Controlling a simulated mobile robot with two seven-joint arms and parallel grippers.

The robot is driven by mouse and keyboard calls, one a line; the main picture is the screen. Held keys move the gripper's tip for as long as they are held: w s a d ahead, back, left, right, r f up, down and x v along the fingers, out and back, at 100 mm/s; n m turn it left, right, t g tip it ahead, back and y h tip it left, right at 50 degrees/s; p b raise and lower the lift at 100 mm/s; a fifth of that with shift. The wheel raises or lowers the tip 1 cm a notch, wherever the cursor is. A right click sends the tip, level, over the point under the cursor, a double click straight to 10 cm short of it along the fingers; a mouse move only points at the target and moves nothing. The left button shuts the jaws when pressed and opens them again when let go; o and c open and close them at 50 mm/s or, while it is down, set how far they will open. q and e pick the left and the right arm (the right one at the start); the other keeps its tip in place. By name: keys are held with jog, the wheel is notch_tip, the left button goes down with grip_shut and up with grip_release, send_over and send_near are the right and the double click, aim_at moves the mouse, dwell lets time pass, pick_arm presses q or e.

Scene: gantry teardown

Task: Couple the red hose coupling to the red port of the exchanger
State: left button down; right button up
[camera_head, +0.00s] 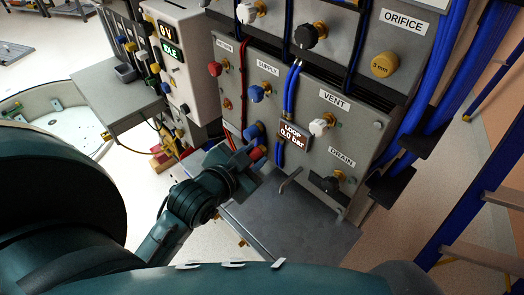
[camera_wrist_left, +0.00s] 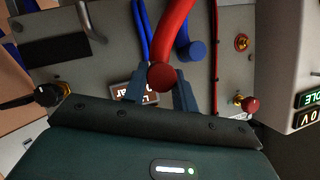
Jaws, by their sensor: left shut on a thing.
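My left gripper (camera_head: 251,160) is in front of the lower panel. In the left wrist view its two fingers (camera_wrist_left: 160,88) are shut around the red hose coupling (camera_wrist_left: 162,76), whose round end shows between them. A thick red hose runs away from the coupling. In the head view a little of the red coupling (camera_head: 257,153) shows beside the fingers. A brass port with a red ring (camera_wrist_left: 241,41) sits on the exchanger panel (camera_wrist_left: 221,75), right of the held coupling and apart from it. My right gripper is out of view.
A blue coupling (camera_wrist_left: 190,50) is close to the red hose. A red valve knob (camera_wrist_left: 250,105) stands out near the red-ringed port. A grey shelf (camera_head: 290,225) lies below the panel. The white display cabinet (camera_head: 187,60) stands left; a blue ladder (camera_head: 470,215) stands right.

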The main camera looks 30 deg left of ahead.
pick_arm(q)
jog(key=w+a+f+m, duration=0.1)
jog(key=a+m, duration=0.1)
jog(key=a, duration=0.8)
jog(key=w+a+f+m+t, duration=0.1)
jog(key=w+a+m, duration=0.1)
jog(key=a, duration=0.8)
jog(key=shift+w, duration=0.25)
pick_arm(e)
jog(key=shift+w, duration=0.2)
pick_arm(q)
jog(key=shift+w+d, duration=0.3)
jog(key=shift+w, duration=0.6)
jog(key=shift+w+d, duration=0.3)
jog(key=shift+w, duration=0.55)
jog(key=shift+w+d, duration=0.3)
jog(key=shift+w, duration=0.6)
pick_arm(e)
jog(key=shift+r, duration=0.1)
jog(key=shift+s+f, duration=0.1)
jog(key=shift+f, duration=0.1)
